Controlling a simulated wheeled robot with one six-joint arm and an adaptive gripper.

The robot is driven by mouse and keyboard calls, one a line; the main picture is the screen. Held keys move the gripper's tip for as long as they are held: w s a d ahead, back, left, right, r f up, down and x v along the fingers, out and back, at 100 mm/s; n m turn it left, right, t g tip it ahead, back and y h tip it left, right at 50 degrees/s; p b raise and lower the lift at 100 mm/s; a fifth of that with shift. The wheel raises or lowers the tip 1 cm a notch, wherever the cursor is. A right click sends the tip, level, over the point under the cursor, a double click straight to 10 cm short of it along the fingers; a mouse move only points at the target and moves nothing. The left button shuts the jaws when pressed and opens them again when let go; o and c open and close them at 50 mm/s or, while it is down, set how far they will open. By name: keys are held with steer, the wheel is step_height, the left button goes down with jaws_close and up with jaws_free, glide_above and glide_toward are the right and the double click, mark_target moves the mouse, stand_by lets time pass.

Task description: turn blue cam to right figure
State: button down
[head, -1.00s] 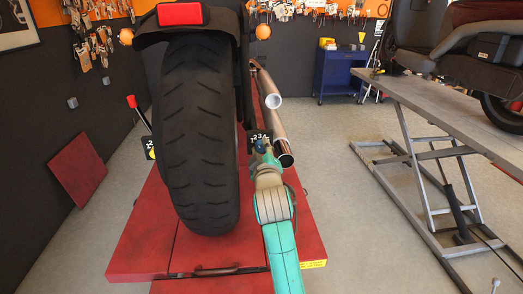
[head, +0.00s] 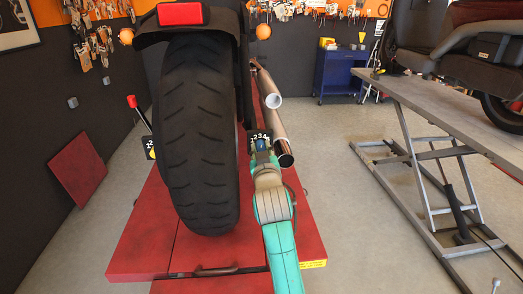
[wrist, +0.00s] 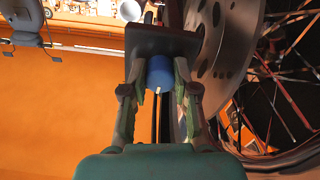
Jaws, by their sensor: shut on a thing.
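The blue cam (wrist: 160,73) is a round knob with a pale mark at its lower edge in the wrist view. My gripper (wrist: 161,88) is shut on it, one finger on each side. The knob sits at the face of a dark block (wrist: 145,38). In the head view my gripper (head: 263,152) is at a small black plate with white figures (head: 260,136), beside the motorcycle's rear wheel. The blue cam is mostly hidden there by my gripper. The figures are too small to tell which one the mark points to.
The motorcycle's rear tyre (head: 197,140) stands left of my arm on a red lift (head: 140,235). Chrome exhaust pipes (head: 274,120) are close by on the right. A second plate with a yellow part (head: 151,149) is left of the tyre. A grey lift (head: 440,110) stands at right.

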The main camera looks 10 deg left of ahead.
steer(key=m, duration=0.4)
steer(key=shift+m, duration=0.4)
stand_by(0.4)
steer(key=c, duration=0.9)
jaws_free()
steer(key=v, duration=1.2)
steer(key=shift+s, duration=0.15)
